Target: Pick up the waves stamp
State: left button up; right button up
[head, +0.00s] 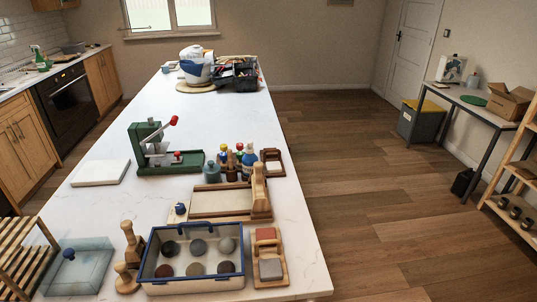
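I cannot make out a wave pattern on anything, so I cannot tell which item is the waves stamp. A rack of small knobbed tools (237,160), possibly stamps, stands upright at the middle of the white island. Its knobs are red, blue, white and wooden. A turned wooden piece (131,240) stands at the near left, with a shorter wooden piece (125,278) in front of it. A small blue-knobbed piece (180,208) stands beside a wooden board. Neither of my grippers is in view.
A blue-rimmed tray (152,247) with several round lumps stands near the front, beside a wooden holder (268,258). A green press (150,150) and a white slab (101,172) stand farther left.

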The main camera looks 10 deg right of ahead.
aim_at(239, 154)
jog(key=i+l+u, duration=0.1)
jog(key=u, duration=0.85)
jog(key=i+l+u, duration=0.15)
jog(key=l+u, duration=0.3)
jog(key=l, duration=0.3)
jog(key=l+u, duration=0.4)
jog(key=l, duration=0.4)
jog(key=l+u, duration=0.45)
jog(key=l, duration=0.35)
